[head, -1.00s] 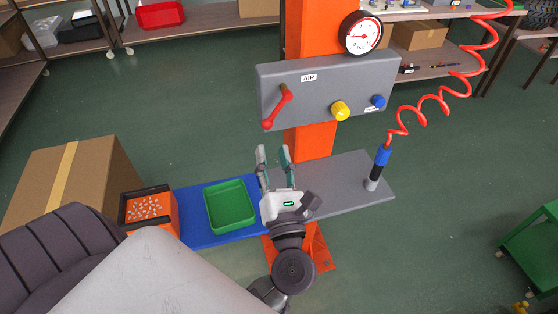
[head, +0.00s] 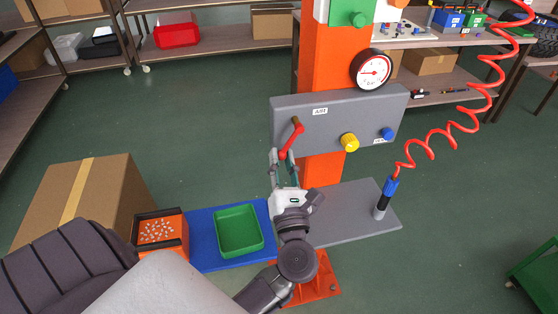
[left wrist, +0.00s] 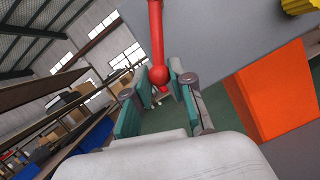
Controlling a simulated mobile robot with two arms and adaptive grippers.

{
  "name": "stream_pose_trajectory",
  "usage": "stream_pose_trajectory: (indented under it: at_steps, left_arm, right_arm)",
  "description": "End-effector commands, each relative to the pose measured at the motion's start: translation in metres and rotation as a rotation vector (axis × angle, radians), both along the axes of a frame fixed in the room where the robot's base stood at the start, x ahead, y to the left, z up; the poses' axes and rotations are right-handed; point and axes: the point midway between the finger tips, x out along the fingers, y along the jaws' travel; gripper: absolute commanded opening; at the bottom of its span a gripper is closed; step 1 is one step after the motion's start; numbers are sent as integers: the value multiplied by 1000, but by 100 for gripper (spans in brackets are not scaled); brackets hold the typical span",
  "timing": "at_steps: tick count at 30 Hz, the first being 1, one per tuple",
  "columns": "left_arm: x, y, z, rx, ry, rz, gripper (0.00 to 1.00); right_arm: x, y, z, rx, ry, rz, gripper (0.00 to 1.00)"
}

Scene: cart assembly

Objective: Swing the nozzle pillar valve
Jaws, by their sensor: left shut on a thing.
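The valve's red lever (head: 291,143) is on the grey panel (head: 335,108) marked AIR, on the orange pillar (head: 322,62). It slants down and left from its brown upper end. My left gripper (head: 283,157) is at the lever's lower end, fingers pointing up, and is shut on it. In the left wrist view the red lever (left wrist: 156,38) comes down between the two teal fingers (left wrist: 159,92), with its ball end between them. My right gripper is not in view.
A round gauge (head: 371,69) is above the panel. A yellow knob (head: 349,142) and a blue knob (head: 387,134) are to the lever's right. Below are a green tray (head: 240,231), an orange bin (head: 161,232), and a blue-topped tool (head: 386,197) on a coiled red hose (head: 448,133).

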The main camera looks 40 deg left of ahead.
Motion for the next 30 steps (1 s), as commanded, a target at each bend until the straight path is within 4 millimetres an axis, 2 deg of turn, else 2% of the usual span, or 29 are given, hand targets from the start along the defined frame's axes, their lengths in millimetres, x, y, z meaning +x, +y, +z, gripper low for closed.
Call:
stream_pose_trajectory:
  at_steps: [5,18,30]
  left_arm:
    - [9,-9,-7,-1,0,-5,4]
    - [12,-11,-7,1,0,-5,3]
    - [27,-24,-9,1,-1,-5,4]
  right_arm:
    - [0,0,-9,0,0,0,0]
    - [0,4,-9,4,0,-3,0]
    - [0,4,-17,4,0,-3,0]
